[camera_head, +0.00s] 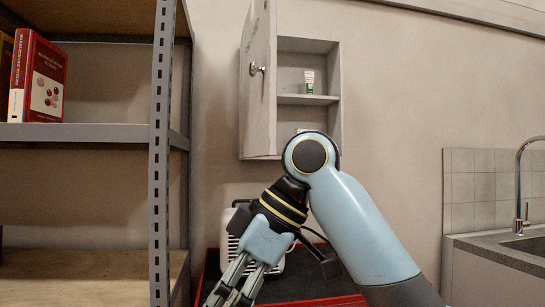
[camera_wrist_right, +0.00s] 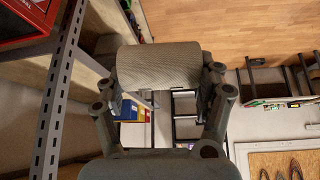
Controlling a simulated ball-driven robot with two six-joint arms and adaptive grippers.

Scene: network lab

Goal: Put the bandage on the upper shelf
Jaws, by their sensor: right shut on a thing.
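My right gripper (camera_head: 232,299) hangs low at the bottom edge of the head view, fingers pointing down. In the right wrist view my right gripper (camera_wrist_right: 162,95) is shut on the bandage (camera_wrist_right: 158,66), a beige textured roll lying across between its fingers. The bandage is out of sight in the head view. A grey wall cabinet (camera_head: 338,120) with its door open has a shelf board (camera_head: 308,99) inside, with a small white-green tube (camera_head: 309,82) on it. At left, a metal rack has a grey upper shelf (camera_head: 100,132). My left gripper is not in view.
A red book (camera_head: 38,80) stands at the left of the rack's upper shelf; the shelf right of it is clear. The perforated rack upright (camera_head: 161,150) stands left of my arm. A red-edged cart (camera_head: 318,302) bears a white device (camera_head: 230,217). A sink counter (camera_head: 500,248) is at right.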

